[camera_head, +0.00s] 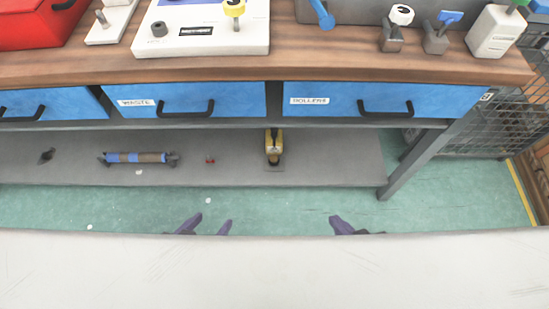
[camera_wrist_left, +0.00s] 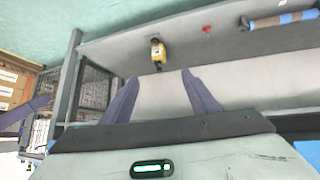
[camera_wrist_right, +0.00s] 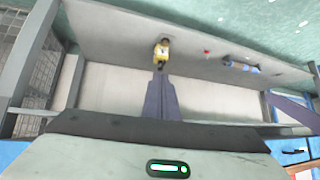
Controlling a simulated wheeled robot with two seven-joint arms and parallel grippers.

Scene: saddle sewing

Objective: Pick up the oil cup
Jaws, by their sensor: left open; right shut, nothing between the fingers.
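A small yellow item with dark parts, which I take for the oil cup (camera_head: 273,146), stands on the grey lower shelf under the workbench. It also shows beyond the fingertips in the left wrist view (camera_wrist_left: 158,52) and the right wrist view (camera_wrist_right: 162,52). My left gripper (camera_head: 207,226) is open and empty, in front of the shelf and left of the cup. It also shows in the left wrist view (camera_wrist_left: 160,76). My right gripper (camera_head: 338,222) is shut and empty, in front of the shelf and right of the cup. Both are apart from the cup.
The grey shelf (camera_head: 340,165) also holds a blue and brown roller (camera_head: 138,158), a small red piece (camera_head: 210,160) and a dark piece (camera_head: 47,156). Blue drawers (camera_head: 345,92) hang above it. A slanted table leg (camera_head: 412,162) stands at the right, before a wire cage (camera_head: 500,120).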

